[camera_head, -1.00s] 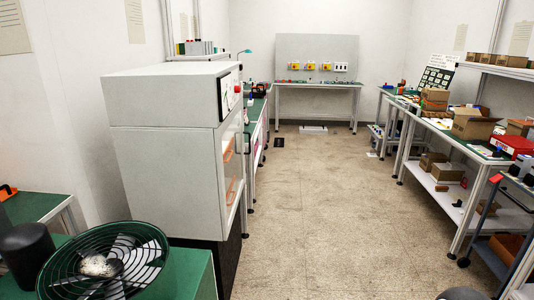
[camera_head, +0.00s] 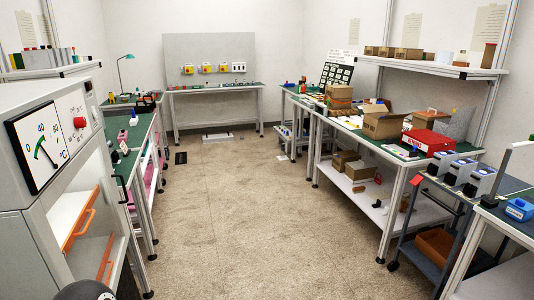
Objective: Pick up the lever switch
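I cannot pick out a lever switch for certain at this distance. Several small yellow switch boxes (camera_head: 206,68) are in a row on the grey back panel (camera_head: 180,47), with white boxes (camera_head: 239,66) to their right. Many small parts lie on the side benches, too small to tell apart. Neither of my grippers is in view. A dark rounded part at the bottom left edge may be mine.
A tall white oven cabinet (camera_head: 95,150) with a temperature dial stands close on the left. The left bench (camera_head: 128,165) runs behind it. The right bench (camera_head: 345,130) holds cardboard boxes (camera_head: 382,122) and a red case (camera_head: 428,142). The floor between (camera_head: 230,220) is clear.

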